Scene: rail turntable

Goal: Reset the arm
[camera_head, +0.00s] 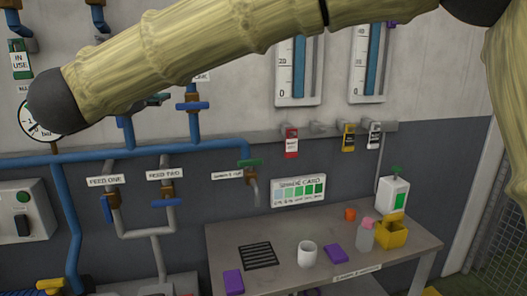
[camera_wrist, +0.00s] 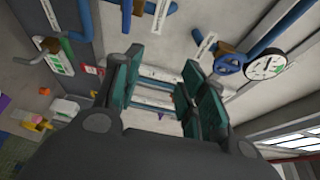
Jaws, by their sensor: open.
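My gripper (camera_wrist: 162,88) is in the wrist view, with its green-padded fingers spread apart and nothing between them. Beyond it are the grey wall, blue pipes and the two level gauges. My gripper is outside the head view. My arm, in a pale bamboo-like covering, runs across the top of the head view and hides part of the upper wall and pipes.
A bench (camera_head: 328,268) at lower right holds a white cup (camera_head: 307,254), purple blocks, a bottle (camera_head: 366,236), a yellow holder (camera_head: 394,233) and a white dispenser (camera_head: 393,194). Blue pipes (camera_head: 66,190) with valves line the wall. A mesh fence (camera_head: 505,255) stands far right.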

